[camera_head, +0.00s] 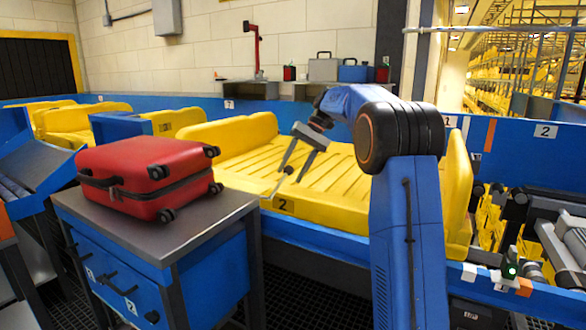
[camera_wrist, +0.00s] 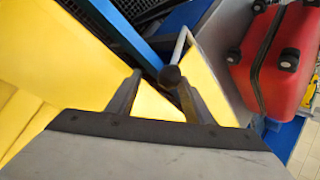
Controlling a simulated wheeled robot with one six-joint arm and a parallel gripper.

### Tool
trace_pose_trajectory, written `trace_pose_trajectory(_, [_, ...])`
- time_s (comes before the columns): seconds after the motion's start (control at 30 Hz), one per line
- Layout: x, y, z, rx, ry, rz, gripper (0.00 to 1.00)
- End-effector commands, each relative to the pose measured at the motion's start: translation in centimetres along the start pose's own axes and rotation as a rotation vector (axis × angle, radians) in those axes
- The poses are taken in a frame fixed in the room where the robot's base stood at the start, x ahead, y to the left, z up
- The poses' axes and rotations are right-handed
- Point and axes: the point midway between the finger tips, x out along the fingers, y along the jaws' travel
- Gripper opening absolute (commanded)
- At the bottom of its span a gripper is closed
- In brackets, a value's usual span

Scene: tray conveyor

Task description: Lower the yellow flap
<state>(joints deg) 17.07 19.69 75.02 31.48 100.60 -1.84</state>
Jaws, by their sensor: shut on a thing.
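The yellow flap (camera_head: 335,213) is the low front side of the yellow tray (camera_head: 233,130), with a number 2 label near its left end. A thin pale handle (camera_head: 277,187) stands up at the flap's left end. My gripper (camera_head: 290,172) reaches down over the tray's front edge and is shut on the handle's dark round knob. In the wrist view, the knob (camera_wrist: 170,75) sits between the fingertips of my gripper (camera_wrist: 161,88), with the pale bent handle (camera_wrist: 181,47) beyond it. Yellow surfaces lie on both sides there. My arm hides part of the flap's right side.
A red suitcase (camera_head: 150,172) lies on a grey-topped blue cabinet (camera_head: 190,228) to the left; it also shows in the wrist view (camera_wrist: 272,62). More yellow trays (camera_head: 80,125) stand behind. Blue conveyor rails (camera_head: 330,240) run along the front. Dark grating covers the floor.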

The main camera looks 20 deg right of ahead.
Motion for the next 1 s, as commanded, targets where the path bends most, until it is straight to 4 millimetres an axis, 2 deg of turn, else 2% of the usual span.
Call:
trace_pose_trajectory(0.03, [0.4,1.2,-0.5,0.016,-0.003,0.010,0.07])
trace_pose_trajectory(0.13, [0.4,1.2,-0.5,0.016,-0.003,0.010,0.07])
trace_pose_trajectory(0.17, [0.4,1.2,-0.5,0.016,-0.003,0.010,0.44])
trace_pose_trajectory(0.87, [0.0,0.6,0.0,0.006,-0.004,0.010,0.44])
trace_pose_trajectory(1.0, [-0.8,0.6,-0.1,0.005,-0.003,0.010,0.44])
